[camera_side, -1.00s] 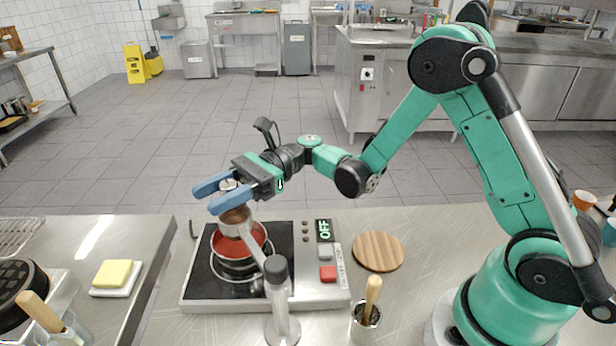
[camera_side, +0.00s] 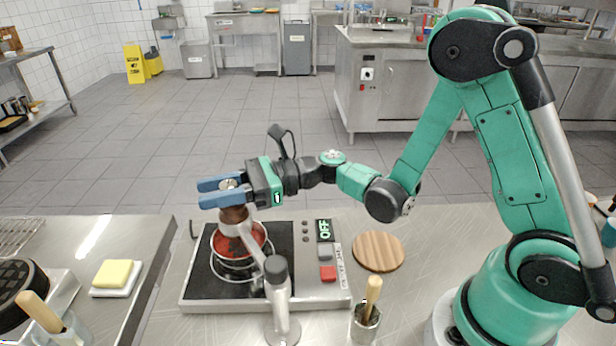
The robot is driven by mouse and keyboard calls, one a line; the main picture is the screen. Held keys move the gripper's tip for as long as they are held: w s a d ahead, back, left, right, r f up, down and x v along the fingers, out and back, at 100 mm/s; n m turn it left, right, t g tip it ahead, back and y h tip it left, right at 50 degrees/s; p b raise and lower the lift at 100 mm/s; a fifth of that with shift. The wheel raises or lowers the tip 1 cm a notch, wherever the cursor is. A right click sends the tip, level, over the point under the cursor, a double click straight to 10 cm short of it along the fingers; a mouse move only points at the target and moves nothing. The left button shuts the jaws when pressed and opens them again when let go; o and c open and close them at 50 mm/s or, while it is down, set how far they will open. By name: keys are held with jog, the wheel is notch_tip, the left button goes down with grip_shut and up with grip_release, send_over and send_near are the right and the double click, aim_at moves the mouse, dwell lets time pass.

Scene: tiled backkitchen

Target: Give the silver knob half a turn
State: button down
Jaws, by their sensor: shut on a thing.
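The silver knob (camera_side: 229,184) sits on top of a brown mill-like body (camera_side: 235,214), which stands upright in a metal ring holder. My gripper (camera_side: 208,193) reaches in from the right at knob height. Its two blue fingers lie on either side of the knob and are shut on it, pointing left. The near finger hides part of the knob and the top of the brown body.
Below is a pot of red sauce (camera_side: 256,247) on a hotplate (camera_side: 200,292) whose display reads OFF. The holder's stand (camera_side: 279,300) rises in front. A round wooden board (camera_side: 378,252) and a cup with a wooden-handled tool (camera_side: 367,318) are to the right.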

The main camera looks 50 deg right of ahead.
jog(key=c, duration=0.5)
grip_release()
jog(key=shift+c, duration=0.2)
jog(key=shift+r, duration=0.15)
notch_tip(320, 180, up, 20)
